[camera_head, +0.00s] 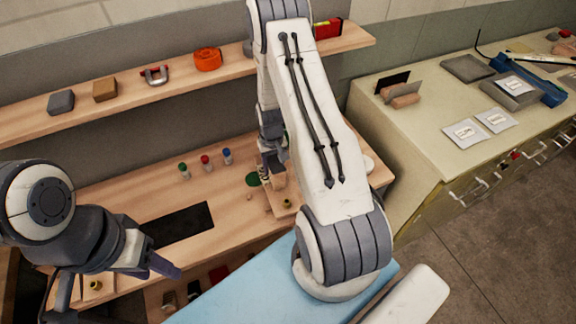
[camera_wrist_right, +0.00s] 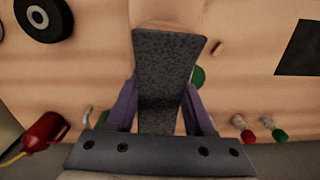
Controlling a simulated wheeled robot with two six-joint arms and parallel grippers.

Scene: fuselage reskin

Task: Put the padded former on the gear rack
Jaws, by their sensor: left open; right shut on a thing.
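The padded former (camera_wrist_right: 165,65) is a dark grey, speckled piece that flares at one end. In the right wrist view it sits between the two purple fingers of my right gripper (camera_wrist_right: 160,112), which is shut on it. In the head view, my right gripper (camera_head: 268,165) is over the middle board of the wooden rack, partly hidden by my own arm. The wooden rack (camera_head: 110,205), seemingly the gear rack, has an upper shelf (camera_head: 130,110) and a lower level. My left gripper (camera_head: 155,265) is open and empty at the rack's front left.
Small capped bottles (camera_head: 205,162) and a black mat (camera_head: 180,225) are on the middle board. The upper shelf carries blocks, a clamp and an orange roll (camera_head: 208,59). A blue surface (camera_head: 235,297) lies in front. A cream cabinet (camera_head: 415,130) stands right.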

